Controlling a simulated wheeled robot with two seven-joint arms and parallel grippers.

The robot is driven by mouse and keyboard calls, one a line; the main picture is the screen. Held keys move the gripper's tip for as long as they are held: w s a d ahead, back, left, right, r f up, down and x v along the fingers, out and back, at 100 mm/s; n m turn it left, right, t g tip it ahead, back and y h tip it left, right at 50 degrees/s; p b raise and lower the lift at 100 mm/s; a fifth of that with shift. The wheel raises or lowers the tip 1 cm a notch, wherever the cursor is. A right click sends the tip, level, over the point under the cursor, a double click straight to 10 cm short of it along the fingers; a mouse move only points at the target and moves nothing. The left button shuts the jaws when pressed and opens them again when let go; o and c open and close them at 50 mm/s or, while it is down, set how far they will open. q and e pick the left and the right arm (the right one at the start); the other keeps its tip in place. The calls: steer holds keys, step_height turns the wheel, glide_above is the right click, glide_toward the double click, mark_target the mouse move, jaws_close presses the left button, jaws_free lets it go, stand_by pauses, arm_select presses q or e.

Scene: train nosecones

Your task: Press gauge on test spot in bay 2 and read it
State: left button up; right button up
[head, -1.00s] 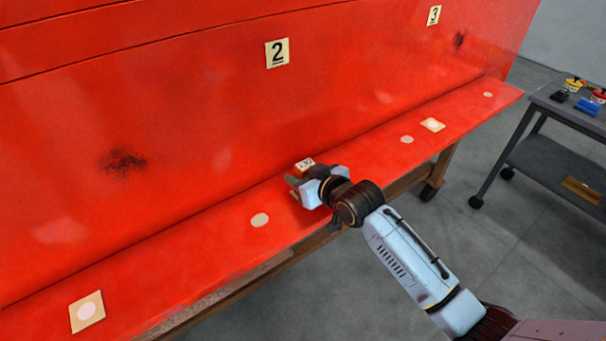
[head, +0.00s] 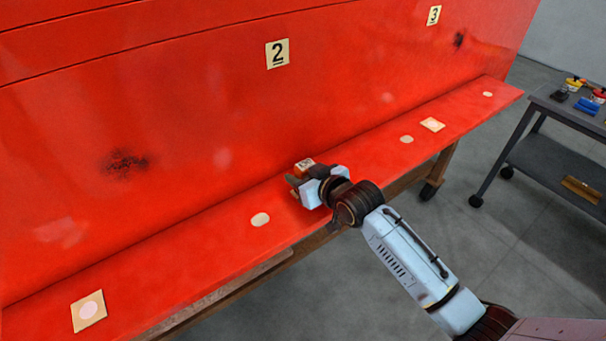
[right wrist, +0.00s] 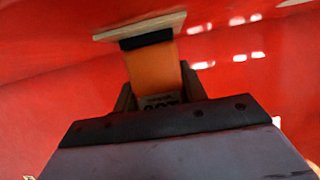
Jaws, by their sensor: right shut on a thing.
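My right gripper (head: 296,184) is shut on the gauge (head: 304,165), a small orange block with a pale display. It is held at the ledge below the number 2 plate (head: 277,53). In the right wrist view, the orange gauge (right wrist: 154,72) has its black end against a tan square plate (right wrist: 108,35), seemingly touching it. That plate's centre is hidden by the gauge, and the gripper hides most of the spot in the head view. Digits on the display are too small and blurred to read surely. My left gripper is not in view.
Bare pale round patches (head: 260,220) lie between. A dark scuff (head: 124,163) marks the red wall. A grey cart (head: 560,115) with small items stands at right.

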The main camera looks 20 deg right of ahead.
mark_target(303, 162)
steer(key=shift+r+p, duration=2.35)
steer(key=shift+p, duration=0.25)
steer(key=shift+r+p, duration=0.55)
steer(key=shift+r, duration=0.55)
